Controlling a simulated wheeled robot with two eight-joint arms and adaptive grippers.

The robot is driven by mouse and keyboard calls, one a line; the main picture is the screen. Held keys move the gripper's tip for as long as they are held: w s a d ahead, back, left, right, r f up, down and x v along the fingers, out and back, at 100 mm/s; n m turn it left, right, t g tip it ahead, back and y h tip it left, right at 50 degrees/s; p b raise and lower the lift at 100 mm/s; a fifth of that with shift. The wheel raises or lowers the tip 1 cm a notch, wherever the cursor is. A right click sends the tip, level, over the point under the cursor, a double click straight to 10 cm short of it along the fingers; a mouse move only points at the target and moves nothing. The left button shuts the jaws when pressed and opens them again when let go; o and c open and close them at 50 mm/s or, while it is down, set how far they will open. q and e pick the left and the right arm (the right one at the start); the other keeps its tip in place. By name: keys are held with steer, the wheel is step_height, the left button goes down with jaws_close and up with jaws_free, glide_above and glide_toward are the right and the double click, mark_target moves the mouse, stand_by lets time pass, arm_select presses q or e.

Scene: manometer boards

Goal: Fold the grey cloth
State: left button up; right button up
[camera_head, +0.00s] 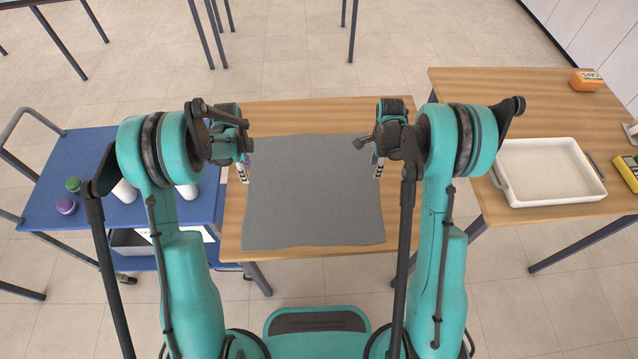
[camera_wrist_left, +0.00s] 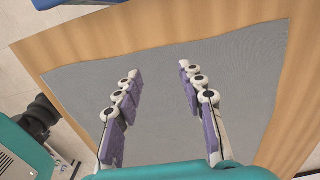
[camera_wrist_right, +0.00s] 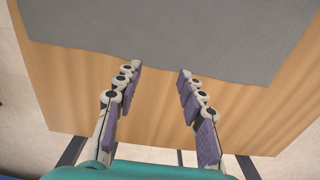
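The grey cloth (camera_head: 312,195) lies flat and spread out on the wooden table in front of me, with slightly wavy edges. My left gripper (camera_head: 243,172) is at the cloth's left edge, towards the far side. In the left wrist view its fingers (camera_wrist_left: 158,76) are apart with only cloth below them. My right gripper (camera_head: 376,168) is at the cloth's right edge. In the right wrist view its fingers (camera_wrist_right: 160,74) are apart, with their tips near the cloth's edge (camera_wrist_right: 170,40). Both grippers are empty.
The wooden table (camera_head: 290,115) has bare strips around the cloth. A blue cart (camera_head: 50,185) with bottles stands at the left. At the right, another wooden table (camera_head: 520,95) holds a white tray (camera_head: 548,172), an orange box (camera_head: 586,80) and a yellow meter (camera_head: 629,172).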

mark_target(251, 186)
arm_select(q)
step_height(251, 186, down, 7)
steer(key=shift+r, duration=0.1)
arm_select(e)
step_height(251, 186, down, 7)
steer(key=shift+r, duration=0.1)
arm_select(q)
steer(key=shift+f, duration=0.2)
steer(key=shift+c, duration=0.4)
arm_select(e)
steer(key=shift+f, duration=0.2)
steer(key=shift+c, duration=0.4)
arm_select(q)
steer(key=c, duration=0.5)
arm_select(e)
steer(key=c, duration=0.5)
arm_select(q)
jaws_close()
arm_select(e)
jaws_close()
arm_select(q)
steer(key=shift+f, duration=0.1)
arm_select(e)
steer(key=shift+f, duration=0.1)
